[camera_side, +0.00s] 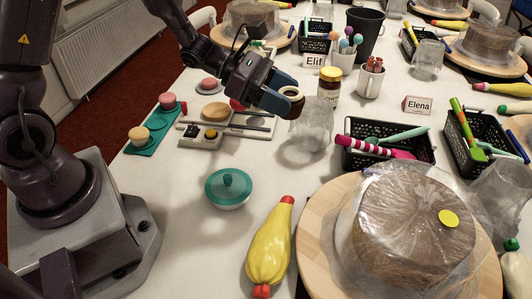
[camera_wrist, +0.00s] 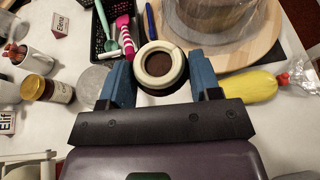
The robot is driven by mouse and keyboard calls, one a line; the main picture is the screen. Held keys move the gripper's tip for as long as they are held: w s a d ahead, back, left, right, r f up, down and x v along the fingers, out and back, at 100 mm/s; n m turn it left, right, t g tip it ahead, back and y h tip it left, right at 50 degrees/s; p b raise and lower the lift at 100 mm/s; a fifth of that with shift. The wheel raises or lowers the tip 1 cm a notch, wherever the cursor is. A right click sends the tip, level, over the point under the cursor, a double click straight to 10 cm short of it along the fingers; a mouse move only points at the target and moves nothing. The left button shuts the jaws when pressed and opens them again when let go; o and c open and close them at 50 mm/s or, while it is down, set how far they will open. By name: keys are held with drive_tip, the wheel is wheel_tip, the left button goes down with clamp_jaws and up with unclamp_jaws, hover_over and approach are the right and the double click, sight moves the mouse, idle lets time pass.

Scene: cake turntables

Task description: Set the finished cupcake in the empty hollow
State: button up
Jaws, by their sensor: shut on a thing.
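My gripper (camera_side: 278,94) has its blue fingers shut on a round cupcake with a cream ring around a dark brown centre. This cupcake (camera_wrist: 160,64) sits between the fingertips in the wrist view, and in the side view it is held above the table. A green tray (camera_side: 157,137) lies at the left in the side view, well away from my gripper. A pink-topped cupcake (camera_side: 167,101) stands at its far end and a yellow-topped one (camera_side: 139,136) at its near end. Between them is a spot that looks like the empty hollow (camera_side: 155,120). The tray is not in the wrist view.
A clear glass (camera_side: 309,131) and a brown-filled jar (camera_side: 328,86) stand close by the held cupcake. A grey board with dishes (camera_side: 232,124) lies between my gripper and the tray. A teal-lidded bowl (camera_side: 228,187), yellow piping bag (camera_side: 269,246) and wrapped cake (camera_side: 415,225) are nearer.

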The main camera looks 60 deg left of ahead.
drive_tip(key=shift+s+d, duration=0.25)
drive_tip(key=shift+d, duration=0.6)
drive_tip(key=shift+h, duration=0.3)
wheel_tip(320, 180, up, 4)
drive_tip(key=shift+r, duration=0.2)
drive_tip(key=shift+r+m+g, duration=0.25)
drive_tip(key=shift+m+g, duration=0.05)
drive_tip(key=s+a+f+m+g, duration=1)
drive_tip(key=s+m+g, duration=0.3)
drive_tip(key=m+g, duration=0.3)
drive_tip(key=s+a+r+m+g+y, duration=0.1)
drive_tip(key=s+a+m+g+y, duration=0.4)
drive_tip(key=a+m+y, duration=0.7)
drive_tip(key=w+a+r+m+t+y, duration=0.1)
drive_tip(key=a+r+m+t+y, duration=0.3)
drive_tip(key=a+m+t+y, duration=0.25)
drive_tip(key=w+a+r+m+t+y, duration=0.1)
drive_tip(key=a+r+m+t+y, duration=0.45)
drive_tip(key=a, duration=0.45)
drive_tip(key=m+g, duration=0.1)
drive_tip(key=g, duration=0.1)
hover_over(160, 126)
wheel_tip(160, 126, down, 20)
drive_tip(key=shift+s+d+f, duration=0.1)
drive_tip(key=shift+f, duration=2.45)
